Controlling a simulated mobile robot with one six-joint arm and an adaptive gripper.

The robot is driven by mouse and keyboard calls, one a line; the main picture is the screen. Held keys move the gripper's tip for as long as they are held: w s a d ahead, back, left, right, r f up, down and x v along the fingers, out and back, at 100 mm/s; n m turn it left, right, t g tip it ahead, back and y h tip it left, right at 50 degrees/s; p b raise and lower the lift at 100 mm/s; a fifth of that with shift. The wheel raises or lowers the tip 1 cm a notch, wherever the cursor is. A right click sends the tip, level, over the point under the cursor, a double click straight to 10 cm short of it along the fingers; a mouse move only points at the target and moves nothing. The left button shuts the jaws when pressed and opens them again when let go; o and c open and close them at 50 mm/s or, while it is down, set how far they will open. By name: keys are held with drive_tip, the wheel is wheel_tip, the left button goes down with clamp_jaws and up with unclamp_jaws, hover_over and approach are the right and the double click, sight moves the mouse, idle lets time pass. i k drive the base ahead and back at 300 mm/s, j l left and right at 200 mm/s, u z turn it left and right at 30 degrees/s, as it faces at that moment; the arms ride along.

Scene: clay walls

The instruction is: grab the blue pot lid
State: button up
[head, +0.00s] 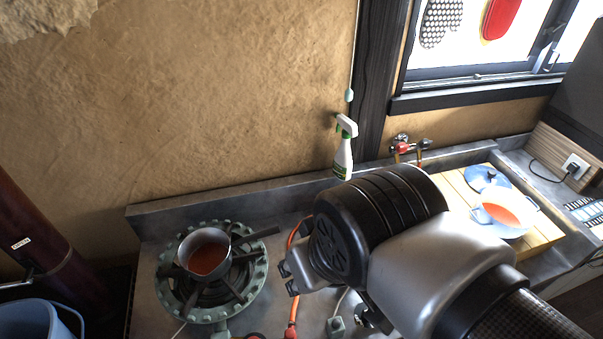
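The blue pot lid (487,178) lies at the right, at the back of a yellow wooden board (457,186). It is just behind a light blue pot (503,216) holding something red-orange. I cannot tell whether lid and pot touch. My arm's thick grey and black links cross the lower middle of the head view, left of the pot and lid. They hide part of the board. My gripper's fingers do not show, so what they do is hidden.
A saucepan (207,255) with red contents sits on a green gas burner (178,297) at the left. A spray bottle (343,150) stands by the wall. A tap (403,145) is at the back. A blue bucket (34,321) is lower left. An orange hose (292,306) runs near the burner.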

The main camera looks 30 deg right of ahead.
sight(480, 177)
drive_tip(key=z, duration=2.15)
drive_tip(key=i+l+u, duration=0.1)
drive_tip(key=i+l, duration=0.4)
drive_tip(key=l, duration=0.15)
drive_tip(key=i+l+u, duration=0.15)
drive_tip(key=i+l, duration=0.35)
drive_tip(key=l, duration=0.15)
drive_tip(key=i+l+u, duration=0.15)
drive_tip(key=l, duration=0.2)
drive_tip(key=i+l, duration=0.25)
drive_tip(key=l, duration=0.15)
drive_tip(key=i+l+u, duration=0.15)
drive_tip(key=i+l, duration=0.1)
drive_tip(key=l, duration=0.1)
